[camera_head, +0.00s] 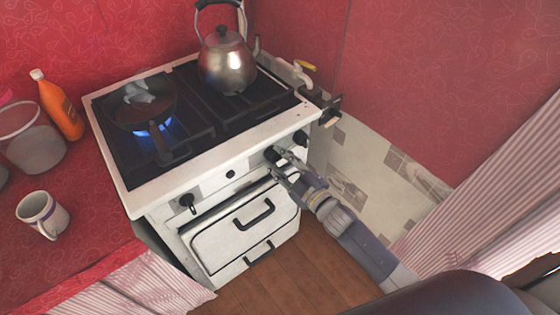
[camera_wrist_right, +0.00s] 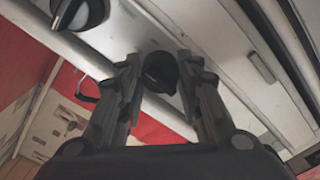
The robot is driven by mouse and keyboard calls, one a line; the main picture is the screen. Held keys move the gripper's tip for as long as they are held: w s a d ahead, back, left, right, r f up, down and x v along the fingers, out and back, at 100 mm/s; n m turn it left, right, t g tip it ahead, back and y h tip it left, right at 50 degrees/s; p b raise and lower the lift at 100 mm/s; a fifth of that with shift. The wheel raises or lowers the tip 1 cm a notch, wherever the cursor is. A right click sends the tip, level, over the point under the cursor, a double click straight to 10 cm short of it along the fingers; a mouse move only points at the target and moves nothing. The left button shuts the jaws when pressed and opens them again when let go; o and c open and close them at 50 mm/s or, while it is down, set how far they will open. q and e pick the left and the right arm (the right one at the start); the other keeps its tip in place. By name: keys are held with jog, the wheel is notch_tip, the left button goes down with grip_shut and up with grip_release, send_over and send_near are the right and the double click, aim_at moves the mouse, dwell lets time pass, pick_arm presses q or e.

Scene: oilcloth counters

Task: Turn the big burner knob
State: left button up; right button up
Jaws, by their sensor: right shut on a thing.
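The white stove (camera_head: 222,158) has black knobs along its front panel. My right gripper (camera_head: 273,160) is at the right part of this panel, shut on a black burner knob, which it mostly hides in the head view. In the right wrist view this held knob (camera_wrist_right: 160,70) sits between the two fingers of my right gripper (camera_wrist_right: 160,84). Another black knob (camera_head: 300,138) is just to the right of the gripper. It also shows at the upper left of the wrist view (camera_wrist_right: 82,12). A black knob (camera_head: 187,202) is at the panel's left. My left gripper is not in view.
A pan (camera_head: 125,108) sits over a lit blue flame (camera_head: 155,128) at the stove's left. A kettle (camera_head: 226,65) stands at the back right. The oven door handle (camera_head: 254,213) is below the panel. A mug (camera_head: 42,214) and an orange bottle (camera_head: 58,106) stand on the left counter.

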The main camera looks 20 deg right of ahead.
jog(key=o, duration=1.1)
jog(key=shift+c, duration=0.2)
jog(key=shift+s, duration=0.1)
jog(key=v, duration=1.2)
